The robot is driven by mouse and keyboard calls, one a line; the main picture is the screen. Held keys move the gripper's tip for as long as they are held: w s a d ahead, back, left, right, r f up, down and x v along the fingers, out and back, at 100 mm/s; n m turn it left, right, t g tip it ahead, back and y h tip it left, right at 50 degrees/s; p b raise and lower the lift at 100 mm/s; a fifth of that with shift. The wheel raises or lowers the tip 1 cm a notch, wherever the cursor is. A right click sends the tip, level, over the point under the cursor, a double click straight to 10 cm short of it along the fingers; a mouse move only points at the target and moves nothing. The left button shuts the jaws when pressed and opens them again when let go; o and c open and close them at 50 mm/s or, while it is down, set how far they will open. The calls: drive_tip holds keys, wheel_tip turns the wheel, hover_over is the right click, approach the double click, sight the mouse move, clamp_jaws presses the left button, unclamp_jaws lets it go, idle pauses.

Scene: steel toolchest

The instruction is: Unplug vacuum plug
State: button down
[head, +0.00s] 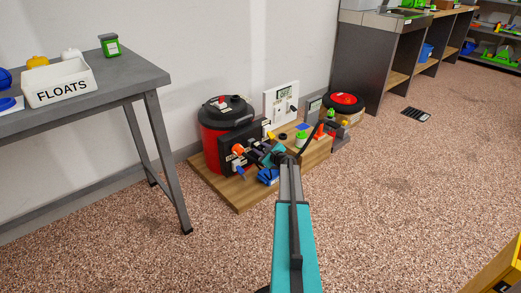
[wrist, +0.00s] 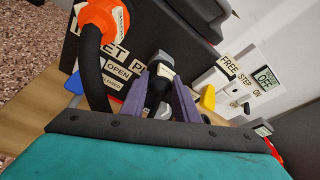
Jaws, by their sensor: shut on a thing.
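My gripper (wrist: 160,86) has two purple fingers closed on a dark plug with a grey end (wrist: 160,66), which I take to be the vacuum plug. The fingers sit on either side of its black body. In the head view my gripper (head: 268,154) is beside the red and black vacuum (head: 213,136), and the plug is too small to make out there. The wrist view does not show clearly whether the plug sits in a socket. A white panel with labels (head: 282,103) stands against the wall behind; it also shows in the wrist view (wrist: 255,75).
An orange cuff on a black hose (wrist: 100,20) is close on the left of the wrist view. The vacuum stands on a wooden board (head: 240,203). A grey table (head: 125,72) with a FLOATS bin (head: 60,90) is at left. The speckled floor is open.

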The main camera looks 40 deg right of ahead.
drive_tip(key=shift+w, duration=0.65)
drive_tip(key=c, duration=1.3)
unclamp_jaws()
drive_tip(key=shift+s, duration=0.1)
drive_tip(key=p+v, duration=0.4)
drive_tip(key=v, duration=0.9)
drive_tip(key=shift+s+r, duration=0.1)
drive_tip(key=shift+s, duration=0.25)
